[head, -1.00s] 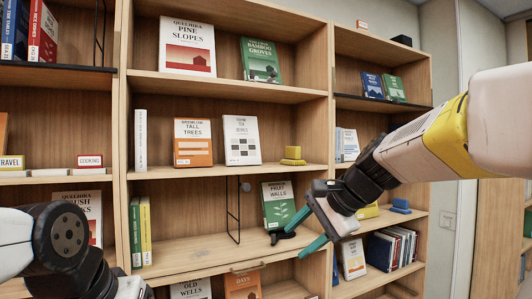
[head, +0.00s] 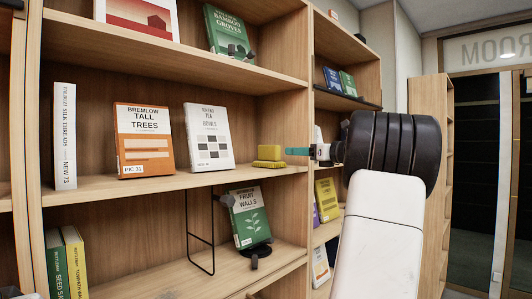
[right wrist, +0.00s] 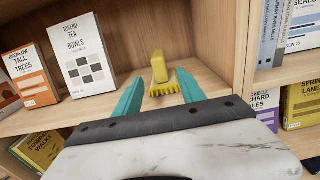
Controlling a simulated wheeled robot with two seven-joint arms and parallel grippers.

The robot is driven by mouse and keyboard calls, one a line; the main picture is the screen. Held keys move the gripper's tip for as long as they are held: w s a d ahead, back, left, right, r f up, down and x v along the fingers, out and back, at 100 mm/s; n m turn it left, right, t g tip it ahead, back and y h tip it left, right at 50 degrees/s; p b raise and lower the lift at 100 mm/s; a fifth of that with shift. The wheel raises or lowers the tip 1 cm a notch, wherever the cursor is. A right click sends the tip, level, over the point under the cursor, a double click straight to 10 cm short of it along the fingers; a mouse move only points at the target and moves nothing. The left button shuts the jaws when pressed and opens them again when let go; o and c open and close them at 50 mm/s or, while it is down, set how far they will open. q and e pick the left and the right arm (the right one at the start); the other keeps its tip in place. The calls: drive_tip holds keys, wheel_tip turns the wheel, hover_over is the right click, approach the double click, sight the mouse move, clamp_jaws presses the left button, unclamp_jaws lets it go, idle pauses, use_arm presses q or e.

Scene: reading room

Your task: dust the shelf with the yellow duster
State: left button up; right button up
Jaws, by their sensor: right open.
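The yellow duster (head: 269,154) lies at the right end of the middle shelf board (head: 160,187), close to the upright. In the right wrist view the duster (right wrist: 160,68) shows a yellow block handle and a fringed lower edge. My right gripper (head: 290,152) has teal fingers and reaches in from the right at the duster's height. In the right wrist view the open, empty right gripper (right wrist: 158,77) has its fingertips on either side of the duster; I cannot tell whether they touch it.
The Tea Bowls book (head: 209,136) and the Tall Trees book (head: 145,140) stand on the same board, left of the duster. The upright (head: 311,215) is close on the right. The green Fruit Walls book (head: 249,217) stands on the board below. Free board lies between Tea Bowls and the duster.

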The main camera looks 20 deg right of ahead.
sight(272, 150)
drive_tip(key=x, duration=1.1)
drive_tip(key=shift+w+a, duration=0.2)
drive_tip(key=shift+w, duration=0.15)
clamp_jaws()
drive_tip(key=shift+r, duration=0.15)
drive_tip(key=shift+r, duration=0.9)
drive_tip(key=shift+s, duration=0.1)
drive_tip(key=v, duration=1.2)
